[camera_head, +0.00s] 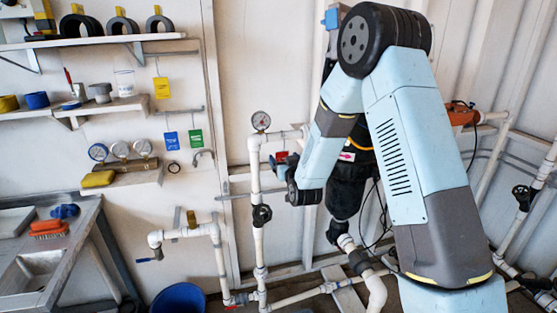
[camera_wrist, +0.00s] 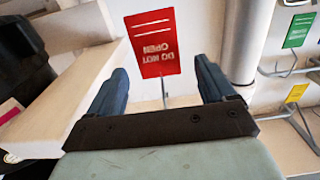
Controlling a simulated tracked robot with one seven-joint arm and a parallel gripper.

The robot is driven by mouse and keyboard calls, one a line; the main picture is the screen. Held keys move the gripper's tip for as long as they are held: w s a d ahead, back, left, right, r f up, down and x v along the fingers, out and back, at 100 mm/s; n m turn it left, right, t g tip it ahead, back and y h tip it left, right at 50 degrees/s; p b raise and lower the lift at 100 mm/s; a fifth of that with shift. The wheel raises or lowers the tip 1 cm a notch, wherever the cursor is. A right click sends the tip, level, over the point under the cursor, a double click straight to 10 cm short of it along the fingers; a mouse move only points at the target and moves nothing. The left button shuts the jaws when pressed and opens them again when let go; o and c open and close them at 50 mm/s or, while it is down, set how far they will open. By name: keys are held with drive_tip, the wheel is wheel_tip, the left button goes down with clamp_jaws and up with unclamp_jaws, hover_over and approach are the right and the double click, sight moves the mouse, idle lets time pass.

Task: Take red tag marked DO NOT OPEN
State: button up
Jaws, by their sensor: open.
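The red tag (camera_wrist: 152,42) with white lettering DO NOT OPEN shows upside down in the wrist view, at the upper middle. A thin metal rod (camera_wrist: 164,95) shows just below it. My gripper (camera_wrist: 162,72) is open, with its two dark blue fingers to the left and right below the tag. Nothing is between the fingers, and the tag appears a little beyond the fingertips, not touched. In the head view a small red patch (camera_head: 281,156), likely the tag, shows beside the end of my arm, which hides much of that spot.
In the wrist view a pale board (camera_wrist: 60,105) lies close on the left and a grey pipe (camera_wrist: 243,40) on the right. Green (camera_wrist: 298,30) and yellow (camera_wrist: 296,93) tags hang further right. In the head view a white pipe with a gauge (camera_head: 260,121) stands left of my arm.

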drive_tip(key=shift+x, duration=0.8)
drive_tip(key=c, duration=1.1)
